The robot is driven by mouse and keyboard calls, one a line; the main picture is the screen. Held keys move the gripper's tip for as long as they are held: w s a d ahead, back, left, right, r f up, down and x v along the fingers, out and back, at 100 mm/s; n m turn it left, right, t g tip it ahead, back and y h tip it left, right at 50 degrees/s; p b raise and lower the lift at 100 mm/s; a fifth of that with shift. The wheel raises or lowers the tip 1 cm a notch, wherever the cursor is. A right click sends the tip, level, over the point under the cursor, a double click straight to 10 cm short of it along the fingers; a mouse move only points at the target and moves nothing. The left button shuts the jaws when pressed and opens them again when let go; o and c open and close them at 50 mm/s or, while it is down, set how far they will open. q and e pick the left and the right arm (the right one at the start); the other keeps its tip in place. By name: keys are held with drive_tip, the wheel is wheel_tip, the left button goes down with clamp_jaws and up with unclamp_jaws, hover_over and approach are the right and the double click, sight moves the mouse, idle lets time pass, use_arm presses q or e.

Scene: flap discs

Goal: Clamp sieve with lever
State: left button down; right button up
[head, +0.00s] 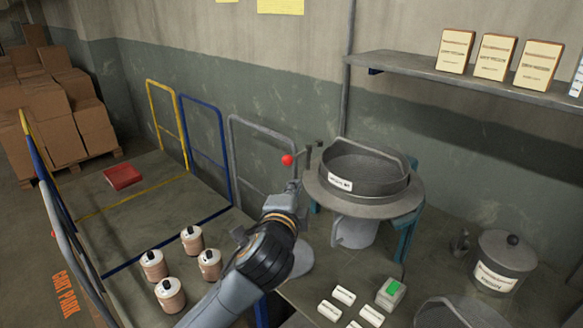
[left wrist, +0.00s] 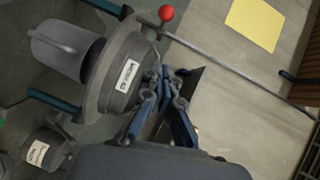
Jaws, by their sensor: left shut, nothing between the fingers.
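The sieve (head: 372,186) is a round dark grey pan with a white label, seated on a wide grey flanged stand (head: 408,205) with teal legs. In the left wrist view the sieve (left wrist: 116,92) shows its label sideways. The lever's red ball knob (head: 287,160) is at the left of the stand, beside a dark bracket; it also shows in the left wrist view (left wrist: 166,13). My left gripper (head: 293,187) is shut and empty, just below the knob in the picture and apart from it. In the wrist view its fingertips (left wrist: 166,76) overlap the sieve's edge; contact is unclear. My right gripper is out of view.
Several lidded jars (head: 192,239) stand at lower left. Small white blocks (head: 343,295) and a green-topped box (head: 391,293) lie on the bench front. A lidded pot (head: 503,265) is at right. A shelf (head: 450,82) runs above; a grey rail (head: 262,121) stands behind the gripper.

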use_arm(q)
drive_tip(key=shift+w, duration=0.15)
drive_tip(key=a+p+x, duration=0.2)
drive_tip(key=p+x, duration=0.1)
drive_tip(key=x, duration=0.9)
drive_tip(key=shift+w+a+f+p, duration=0.3)
drive_tip(key=shift+w+a, duration=0.1)
drive_tip(key=shift+w, duration=0.15)
